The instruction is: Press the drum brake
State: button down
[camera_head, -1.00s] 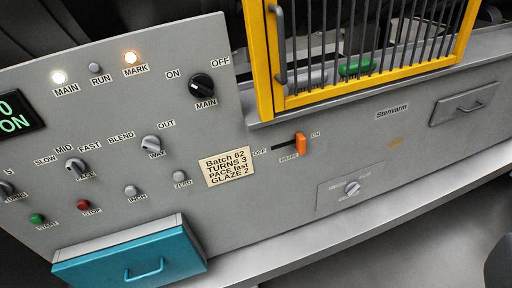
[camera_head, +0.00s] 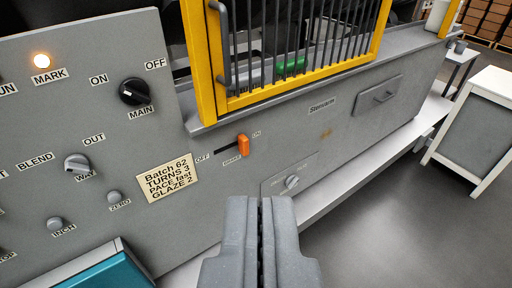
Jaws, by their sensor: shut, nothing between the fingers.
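An orange slider knob (camera_head: 243,145) sits at the ON end of a short dark slot on the grey machine front, with OFF at the slot's left end. The small label (camera_head: 232,160) under the slot is too blurred to read surely. My gripper (camera_head: 258,199) is shut and empty in the lower middle. A green part (camera_head: 291,66) shows partly behind the bars of the yellow-framed guard (camera_head: 205,75). No part is clearly marked as the drum brake.
A black MAIN knob (camera_head: 134,92), a WAY knob (camera_head: 77,163), a batch card (camera_head: 167,181) and a teal drawer (camera_head: 100,272) are at left. A white stand (camera_head: 480,130) stands on open floor beyond.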

aim_at(243, 142)
jog(key=u, duration=0.1)
jog(key=i, duration=1)
jog(key=z, duration=0.1)
